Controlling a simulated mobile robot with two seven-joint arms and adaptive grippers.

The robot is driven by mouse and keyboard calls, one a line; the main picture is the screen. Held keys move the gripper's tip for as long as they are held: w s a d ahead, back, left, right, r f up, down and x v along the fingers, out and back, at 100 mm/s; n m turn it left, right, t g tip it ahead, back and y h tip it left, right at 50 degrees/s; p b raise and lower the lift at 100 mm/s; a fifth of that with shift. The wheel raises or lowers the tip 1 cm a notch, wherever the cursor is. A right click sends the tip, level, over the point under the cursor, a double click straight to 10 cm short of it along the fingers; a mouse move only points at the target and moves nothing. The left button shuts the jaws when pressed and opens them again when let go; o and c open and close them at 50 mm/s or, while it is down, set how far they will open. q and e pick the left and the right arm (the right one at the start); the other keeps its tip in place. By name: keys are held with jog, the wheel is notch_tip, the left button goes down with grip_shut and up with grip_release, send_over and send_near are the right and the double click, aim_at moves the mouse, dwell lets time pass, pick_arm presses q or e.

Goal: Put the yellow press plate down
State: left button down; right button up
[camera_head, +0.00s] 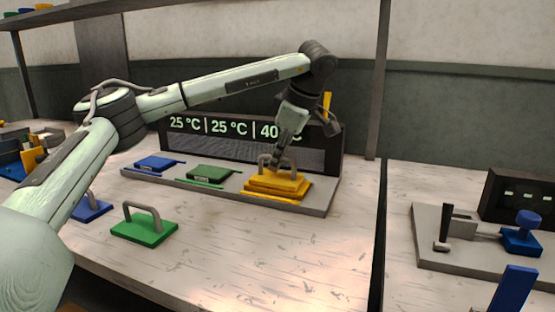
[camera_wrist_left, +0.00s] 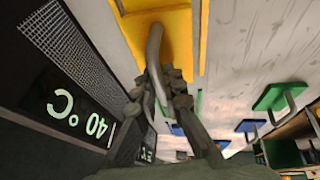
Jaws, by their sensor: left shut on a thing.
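The yellow press plate (camera_head: 285,181), with a grey arched handle, is at the right-hand position of the grey hot-plate base (camera_head: 318,208). It looks level, over a yellow piece beneath it; I cannot tell whether a small gap lies between them. My left gripper (camera_head: 274,163) comes down from above and is shut on the handle. In the left wrist view the fingers (camera_wrist_left: 160,88) close around the handle, with the yellow plate (camera_wrist_left: 180,35) beyond them. My right gripper is not in view.
A display panel (camera_head: 210,126) behind the base reads 25, 25 and 40 °C. Blue (camera_head: 155,162) and green (camera_head: 210,173) pieces sit left on the base. A green handled plate (camera_head: 145,231) and a blue one (camera_head: 92,211) lie in front. The front right tabletop is clear.

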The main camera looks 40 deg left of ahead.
pick_arm(q)
jog(key=c, duration=2.1)
grip_release()
jog(key=shift+f, duration=0.15)
jog(key=o, duration=0.5)
jog(key=shift+c, duration=0.2)
jog(key=v, duration=1.2)
